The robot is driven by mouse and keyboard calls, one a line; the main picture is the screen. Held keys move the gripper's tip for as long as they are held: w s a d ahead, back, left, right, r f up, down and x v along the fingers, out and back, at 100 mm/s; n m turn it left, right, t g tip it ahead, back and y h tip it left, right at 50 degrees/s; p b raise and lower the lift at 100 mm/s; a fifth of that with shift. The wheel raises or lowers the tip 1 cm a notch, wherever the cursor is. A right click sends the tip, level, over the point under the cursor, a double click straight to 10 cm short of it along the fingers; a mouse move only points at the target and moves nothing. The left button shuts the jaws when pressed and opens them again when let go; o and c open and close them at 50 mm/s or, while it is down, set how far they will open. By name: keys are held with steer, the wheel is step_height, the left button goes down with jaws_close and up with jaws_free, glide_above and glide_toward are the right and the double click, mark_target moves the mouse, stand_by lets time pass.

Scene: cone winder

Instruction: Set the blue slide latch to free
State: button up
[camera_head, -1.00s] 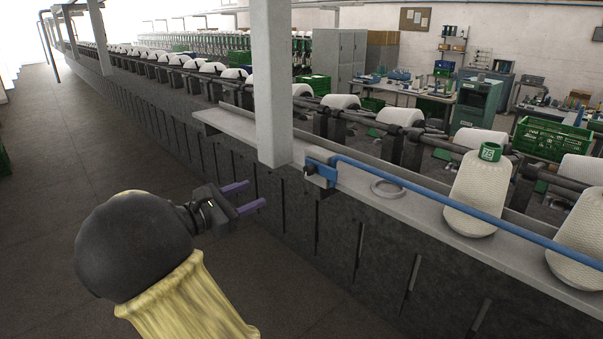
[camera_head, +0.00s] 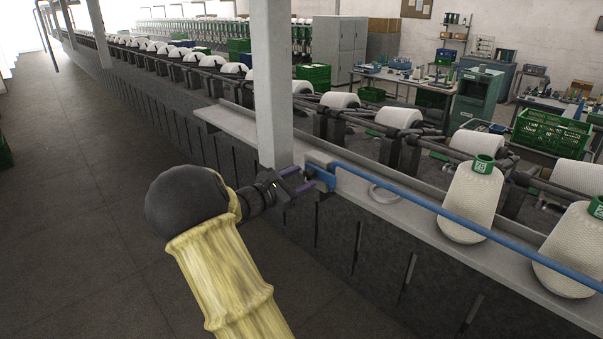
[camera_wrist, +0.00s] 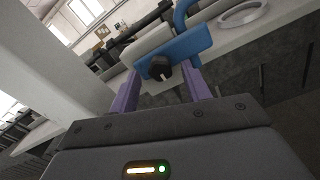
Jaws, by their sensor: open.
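The blue slide latch (camera_head: 322,177) is at the left end of a long blue rail, on the front edge of the grey shelf. In the wrist view its blue plate (camera_wrist: 185,45) carries a dark knob (camera_wrist: 160,68). My gripper (camera_head: 304,182) is at the latch in the head view. In the wrist view its two purple fingers (camera_wrist: 163,88) are open, one to each side of the knob and lower in the picture. I cannot tell whether either finger touches the knob or plate.
A pale post (camera_head: 272,85) stands just left of the latch. A white ring (camera_head: 385,192) lies on the shelf (camera_head: 415,217). White yarn cones (camera_head: 470,205) stand farther right behind the blue rail (camera_head: 440,209).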

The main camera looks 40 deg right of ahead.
steer(key=shift+d, duration=0.45)
